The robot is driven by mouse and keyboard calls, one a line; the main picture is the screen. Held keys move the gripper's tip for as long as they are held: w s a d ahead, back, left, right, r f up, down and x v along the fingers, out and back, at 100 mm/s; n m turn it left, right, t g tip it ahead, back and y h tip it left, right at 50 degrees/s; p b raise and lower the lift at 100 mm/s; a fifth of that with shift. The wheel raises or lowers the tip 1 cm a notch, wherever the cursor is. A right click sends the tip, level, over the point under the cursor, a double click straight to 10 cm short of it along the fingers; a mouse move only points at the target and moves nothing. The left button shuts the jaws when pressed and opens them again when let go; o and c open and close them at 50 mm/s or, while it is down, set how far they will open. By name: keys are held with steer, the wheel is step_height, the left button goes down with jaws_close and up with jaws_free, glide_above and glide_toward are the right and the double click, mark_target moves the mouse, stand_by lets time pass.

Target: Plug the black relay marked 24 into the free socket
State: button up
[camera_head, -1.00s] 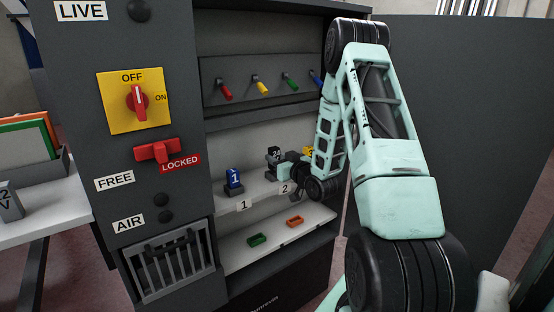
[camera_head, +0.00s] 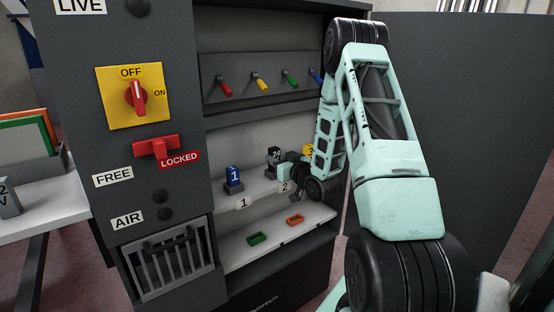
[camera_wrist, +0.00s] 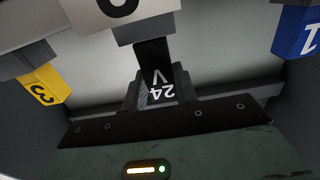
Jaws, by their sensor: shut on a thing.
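The black relay (camera_head: 276,153) marked 24 is upright at the middle position of the shelf, by the label 2 (camera_head: 285,187). In the wrist view the black relay (camera_wrist: 157,75) shows inverted "24 V" lettering between the fingers. My gripper (camera_head: 283,160) is shut on it; the gripper (camera_wrist: 158,98) also shows in the wrist view. The socket at position 2 is mostly hidden by the relay, label and gripper, and I cannot tell whether the relay is seated. A blue relay (camera_head: 233,176) marked 1 stands in its socket (camera_head: 235,190) to the left.
A yellow relay (camera_wrist: 42,87) marked 3 is on the other side, mostly hidden by my arm in the head view. Coloured levers (camera_head: 260,82) line the panel above. Green (camera_head: 257,239) and orange (camera_head: 295,220) pieces lie on the lower shelf.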

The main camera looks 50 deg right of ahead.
steer(key=shift+f+b, duration=1.2)
steer(key=shift+f, duration=0.15)
steer(key=o, duration=1)
steer(key=shift+o, duration=0.2)
steer(key=shift+s, duration=0.1)
steer(key=p+v, duration=0.7)
steer(key=v, duration=1)
steer(key=shift+s+p, duration=0.15)
steer(key=shift+p, duration=0.2)
